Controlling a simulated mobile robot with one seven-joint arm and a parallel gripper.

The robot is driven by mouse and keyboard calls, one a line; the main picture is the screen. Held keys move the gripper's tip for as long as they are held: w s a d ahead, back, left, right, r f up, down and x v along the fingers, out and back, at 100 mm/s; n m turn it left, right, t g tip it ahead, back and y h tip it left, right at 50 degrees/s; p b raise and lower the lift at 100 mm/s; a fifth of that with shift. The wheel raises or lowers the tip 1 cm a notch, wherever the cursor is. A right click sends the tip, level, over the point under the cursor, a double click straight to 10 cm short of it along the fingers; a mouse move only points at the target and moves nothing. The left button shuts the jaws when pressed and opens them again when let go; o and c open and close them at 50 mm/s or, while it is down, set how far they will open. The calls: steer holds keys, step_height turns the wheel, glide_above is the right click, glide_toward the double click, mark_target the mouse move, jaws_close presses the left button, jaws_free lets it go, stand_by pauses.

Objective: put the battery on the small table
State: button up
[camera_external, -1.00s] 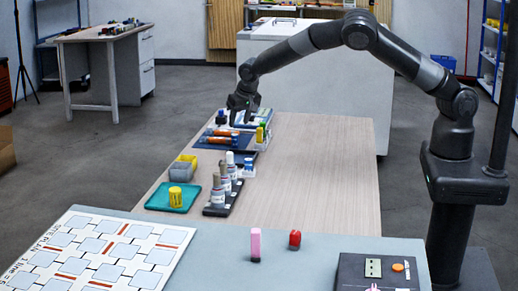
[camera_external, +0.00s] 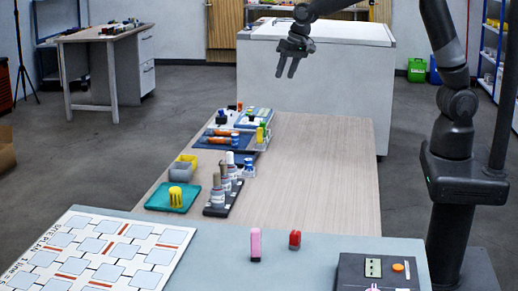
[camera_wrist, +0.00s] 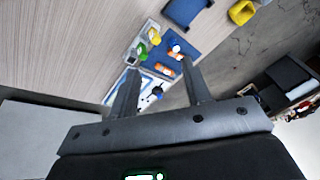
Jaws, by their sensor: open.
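My gripper (camera_external: 291,68) is open and empty, raised above the far end of the wooden table (camera_external: 325,170). Its two fingers also show apart in the wrist view (camera_wrist: 163,88). I cannot tell for sure which thing is the battery. A yellow ribbed cylinder (camera_external: 176,196) stands on a teal tray (camera_external: 190,205). A desk with drawers (camera_external: 105,45) stands at the back left; which table counts as small is unclear.
White-and-dark bottles (camera_external: 224,190) stand in a black rack. A yellow bin (camera_external: 187,159) and a grey bin (camera_external: 181,172) are near them. The wooden table's right side is clear. A large white cabinet (camera_external: 330,85) stands behind.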

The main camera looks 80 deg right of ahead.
steer(key=s+a+r+n+y, duration=0.15)
steer(key=s+r, duration=0.25)
steer(key=s, duration=0.5)
steer(key=s+a+r+n, duration=0.2)
steer(key=s+r, duration=0.2)
steer(key=s, duration=0.4)
steer(key=s+a+n+t+h, duration=0.1)
steer(key=s+a+n+t, duration=0.1)
steer(key=s, duration=1.4)
steer(key=shift+f+n, duration=0.25)
steer(key=shift+n, duration=0.5)
steer(key=shift+o, duration=0.6)
steer(key=shift+s+a+f+h, duration=0.1)
steer(key=shift+s+f+h, duration=0.15)
steer(key=shift+s, duration=0.15)
steer(key=shift+r, duration=0.1)
steer(key=shift+w, duration=0.1)
